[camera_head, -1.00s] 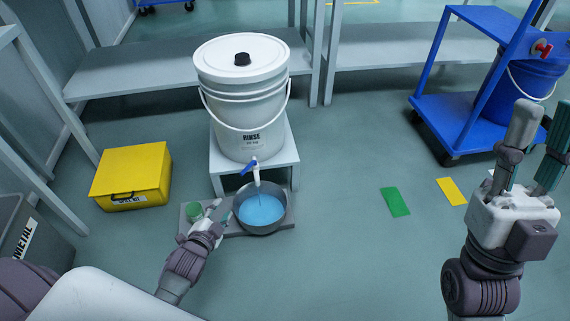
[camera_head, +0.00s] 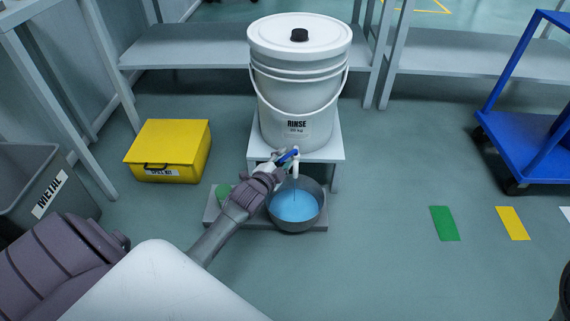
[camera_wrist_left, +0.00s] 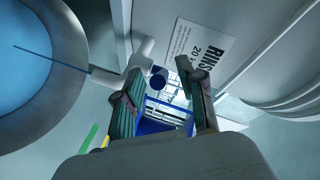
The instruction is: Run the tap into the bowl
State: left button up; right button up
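The white rinse bucket (camera_head: 297,90) stands on a small white stand (camera_head: 325,153). Its white tap (camera_head: 293,168) with a blue lever (camera_head: 288,155) sticks out low at the front. A thin stream runs from the spout into the grey bowl (camera_head: 297,226), which holds blue water (camera_head: 292,206); the stream also shows in the left wrist view. My left gripper (camera_head: 281,163) is at the tap. In the left wrist view its fingers (camera_wrist_left: 161,85) are apart, on either side of the blue lever end (camera_wrist_left: 159,77); contact cannot be told. My right gripper is out of the head view.
The bowl sits on a grey base plate (camera_head: 310,227) with a green round thing (camera_head: 223,192) at its left, partly behind my left arm. A yellow spill-kit box (camera_head: 170,148) and a grey metal bin (camera_head: 75,182) stand left.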

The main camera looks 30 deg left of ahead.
pick_arm(q)
jog(key=shift+w+a+f, duration=0.1)
jog(key=shift+w+f, duration=0.05)
jog(key=shift+w, duration=0.4)
grip_shut()
